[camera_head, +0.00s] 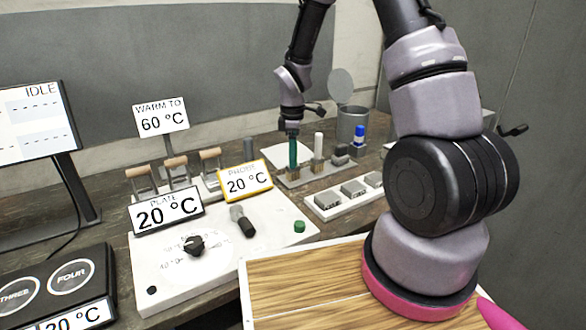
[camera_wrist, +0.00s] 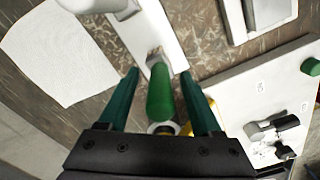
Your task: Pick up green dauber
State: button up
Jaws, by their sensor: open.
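The green dauber (camera_wrist: 160,95) is an upright green cylinder, seen from above in the wrist view. It stands in a pale rack (camera_wrist: 160,30), whose base also shows in the head view (camera_head: 297,180). My gripper (camera_wrist: 159,74) is open, with one dark green finger on each side of the dauber. The fingers look apart from it, with a gap on both sides. In the head view my gripper (camera_head: 293,148) points down over the rack. There the dauber and the similarly green fingers merge, so I cannot tell them apart.
A white dauber (camera_head: 319,145) stands close right of my gripper, and a blue-topped one (camera_head: 359,133) stands further right. A metal canister (camera_head: 352,122) is behind. A tray of grey blocks (camera_head: 350,195) and a white control plate (camera_head: 215,255) with a green button (camera_head: 299,226) lie in front.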

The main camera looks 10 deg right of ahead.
grip_shut()
jog(key=shift+r, duration=0.1)
notch_tip(320, 180, up, 10)
jog(key=shift+f, duration=0.1)
dwell(0.4)
